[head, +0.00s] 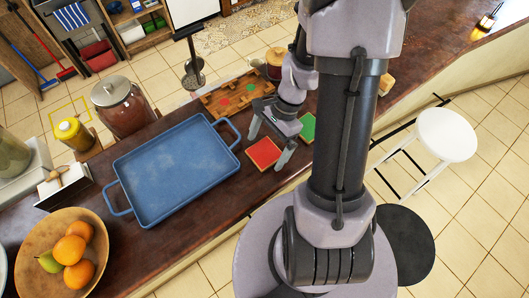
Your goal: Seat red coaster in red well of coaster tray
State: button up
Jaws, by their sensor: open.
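The red coaster (263,153) lies flat on the dark wooden counter, right of the blue tray. A green coaster (308,127) lies behind it to the right, partly hidden by my arm. The wooden coaster tray (209,105) lies further back, with a red well (225,102) and a green well (249,87) showing as small coloured spots. My gripper (268,151) is open, its fingers spread on either side above or around the red coaster. I cannot tell its exact height. Nothing is held between the fingers.
A large blue tray (138,210) with handles fills the counter's middle. A fruit bowl (37,240) is at front left, and a brown jar (125,122) and a yellow-lidded jar (75,136) stand behind the tray. A pot (274,72) stands behind the coaster tray. A white stool (447,133) is on the floor at right.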

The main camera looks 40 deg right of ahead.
jog(key=shift+a+f, duration=0.2)
jog(key=shift+f, duration=0.3)
jog(key=shift+w, duration=0.2)
jog(key=shift+s+f, duration=0.1)
jog(key=shift+f, duration=0.05)
jog(key=c, duration=1.4)
